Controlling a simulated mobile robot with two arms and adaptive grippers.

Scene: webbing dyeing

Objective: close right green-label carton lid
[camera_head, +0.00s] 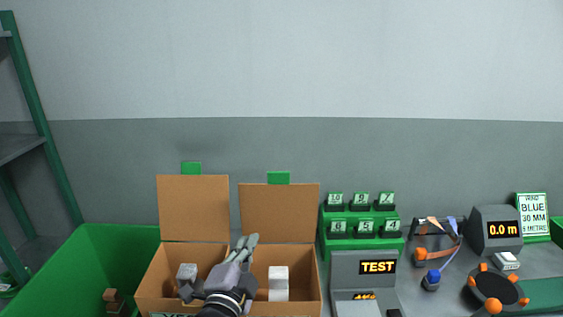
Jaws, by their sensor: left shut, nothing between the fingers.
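Two brown cartons stand side by side at the lower middle, each with its lid upright and open. The right carton (311,285) has a raised lid (279,214) with a green tab (279,178) on its top edge. A pale block (278,284) is inside it. The left carton (159,281) has a slightly taller raised lid (193,208) with a green tab (191,169). My left gripper (248,242) is shut and empty, over the border between the two cartons, its fingers pointing up toward the lids. It hides part of both cartons. My right gripper is out of view.
A green bin (85,262) stands left of the cartons. To the right are a green rack of numbered blocks (361,221), a grey TEST device (362,268), a meter (495,229) and a round black reel (494,287). The space above the lids is clear.

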